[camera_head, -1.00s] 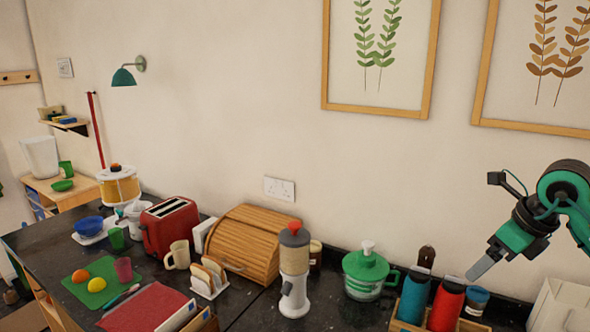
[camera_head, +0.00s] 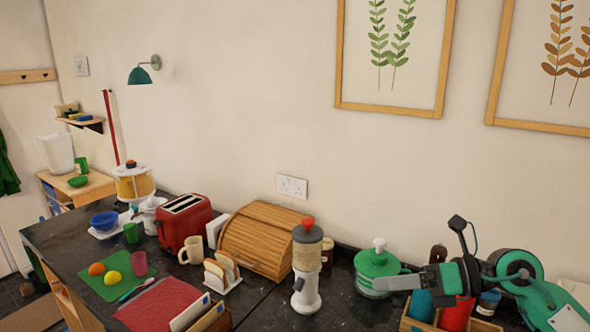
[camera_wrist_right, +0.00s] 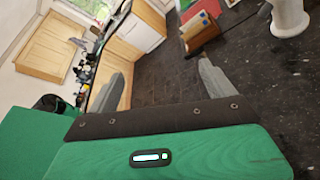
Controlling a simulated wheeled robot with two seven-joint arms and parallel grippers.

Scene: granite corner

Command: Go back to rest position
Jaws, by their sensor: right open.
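My right gripper (camera_head: 384,283) comes in from the right in the head view, level and pointing left. It overlaps the green pump jar (camera_head: 378,262) and the bottles in the picture. In the right wrist view its two grey fingers (camera_wrist_right: 164,88) are spread apart with nothing between them. My left gripper is in neither view.
The black counter (camera_head: 340,308) holds a wooden bread box (camera_head: 268,236), a red toaster (camera_head: 183,222), a grinder-like jar (camera_head: 307,262), a toast rack (camera_head: 223,271) and a green board (camera_head: 112,282). A crate with bottles (camera_head: 458,315) stands below my right arm.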

